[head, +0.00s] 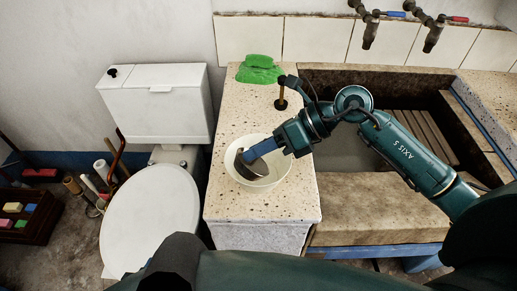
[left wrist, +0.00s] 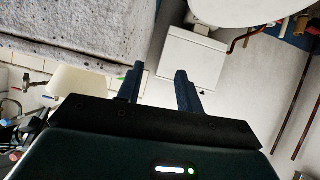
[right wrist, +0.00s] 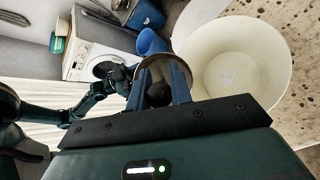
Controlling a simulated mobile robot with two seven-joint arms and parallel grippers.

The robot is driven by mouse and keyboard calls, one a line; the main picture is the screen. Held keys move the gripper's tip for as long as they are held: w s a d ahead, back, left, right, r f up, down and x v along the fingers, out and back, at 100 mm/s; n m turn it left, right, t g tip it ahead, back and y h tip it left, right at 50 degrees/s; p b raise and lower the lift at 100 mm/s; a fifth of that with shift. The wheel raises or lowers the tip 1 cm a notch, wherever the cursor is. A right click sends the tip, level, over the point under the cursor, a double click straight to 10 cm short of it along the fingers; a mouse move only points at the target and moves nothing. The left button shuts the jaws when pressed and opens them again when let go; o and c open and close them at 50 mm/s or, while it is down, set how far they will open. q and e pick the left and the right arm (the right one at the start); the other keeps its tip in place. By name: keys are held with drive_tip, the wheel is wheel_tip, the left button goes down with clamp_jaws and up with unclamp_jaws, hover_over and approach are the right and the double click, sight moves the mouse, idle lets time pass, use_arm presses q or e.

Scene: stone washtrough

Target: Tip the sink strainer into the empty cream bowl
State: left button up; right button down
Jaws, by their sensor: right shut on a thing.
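The cream bowl (head: 279,181) stands on the speckled stone ledge, left of the trough. It also shows in the right wrist view (right wrist: 262,65), its visible inside bare except for a pale mark at the bottom. My right gripper (head: 258,151) is shut on the grey metal sink strainer (head: 251,168). It holds the strainer tilted over the left part of the bowl. The strainer also shows between the fingers in the right wrist view (right wrist: 177,66), with something dark inside. Whether it touches the bowl is unclear. My left gripper (left wrist: 158,82) is open and empty in the left wrist view.
A green cloth (head: 259,69) lies at the back of the ledge (head: 229,205). A slim dark and brass object (head: 281,101) stands near it. The stone trough (head: 350,150) is to the right, under two taps (head: 371,32). A white toilet (head: 150,220) is left of the ledge.

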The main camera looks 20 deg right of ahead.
use_arm(q)
drive_tip(key=shift+a+f, duration=0.1)
use_arm(e)
drive_tip(key=shift+d+f, duration=0.1)
drive_tip(key=shift+w+d+f+y+b, duration=0.15)
drive_tip(key=shift+d+y+b, duration=0.3)
drive_tip(key=shift+b, duration=0.75)
drive_tip(key=shift+y+b, duration=0.25)
drive_tip(key=shift+b, duration=0.05)
drive_tip(key=shift+d, duration=0.15)
use_arm(q)
drive_tip(key=shift+w+f+n, duration=0.15)
drive_tip(key=shift+f+n, duration=0.25)
drive_tip(key=shift+f, duration=0.45)
use_arm(e)
drive_tip(key=shift+r+m+y, duration=0.3)
drive_tip(key=shift+r, duration=0.05)
use_arm(q)
drive_tip(key=shift+d+f, duration=0.15)
drive_tip(key=shift+d, duration=0.1)
